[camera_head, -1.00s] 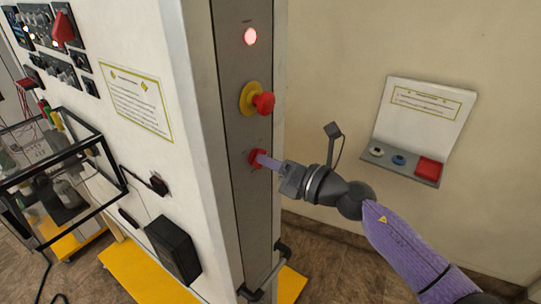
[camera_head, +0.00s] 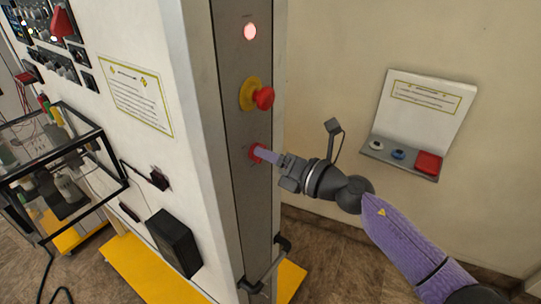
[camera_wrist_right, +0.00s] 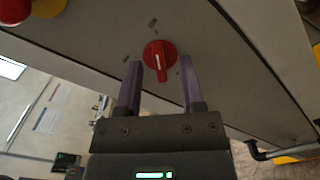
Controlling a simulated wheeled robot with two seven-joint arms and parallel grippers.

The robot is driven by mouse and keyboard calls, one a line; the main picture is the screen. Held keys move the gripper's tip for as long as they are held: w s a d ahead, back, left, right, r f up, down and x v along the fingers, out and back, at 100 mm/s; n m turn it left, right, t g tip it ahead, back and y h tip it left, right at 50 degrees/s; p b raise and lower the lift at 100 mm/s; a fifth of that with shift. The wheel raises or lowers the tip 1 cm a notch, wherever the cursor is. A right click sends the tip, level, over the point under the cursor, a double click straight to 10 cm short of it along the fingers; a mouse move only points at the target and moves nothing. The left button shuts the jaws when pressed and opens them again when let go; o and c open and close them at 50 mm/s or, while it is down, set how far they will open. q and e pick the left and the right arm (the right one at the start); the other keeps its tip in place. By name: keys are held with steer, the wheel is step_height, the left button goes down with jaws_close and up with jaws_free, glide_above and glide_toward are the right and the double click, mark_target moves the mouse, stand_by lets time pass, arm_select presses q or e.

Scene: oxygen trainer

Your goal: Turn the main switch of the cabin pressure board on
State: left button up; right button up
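The main switch is a red rotary knob with a white line on its grip (camera_wrist_right: 159,55), on the grey front strip of the board; it also shows in the head view (camera_head: 256,153). In the wrist view its grip runs nearly up and down the picture. My right gripper (camera_wrist_right: 161,62) is open, its two purple fingers on either side of the knob, with visible gaps. In the head view the right gripper (camera_head: 264,153) reaches the knob from the right and partly covers it. My left gripper is not in view.
A red emergency button on a yellow base (camera_head: 263,97) sits just above the switch, with a lit red lamp (camera_head: 250,32) higher. A bar handle (camera_head: 264,270) sticks out below. A small panel with buttons (camera_head: 400,157) is on the wall to the right.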

steer(key=b+v, duration=0.2)
steer(key=v, duration=0.8)
steer(key=shift+f+b, duration=0.1)
steer(key=shift+b, duration=0.2)
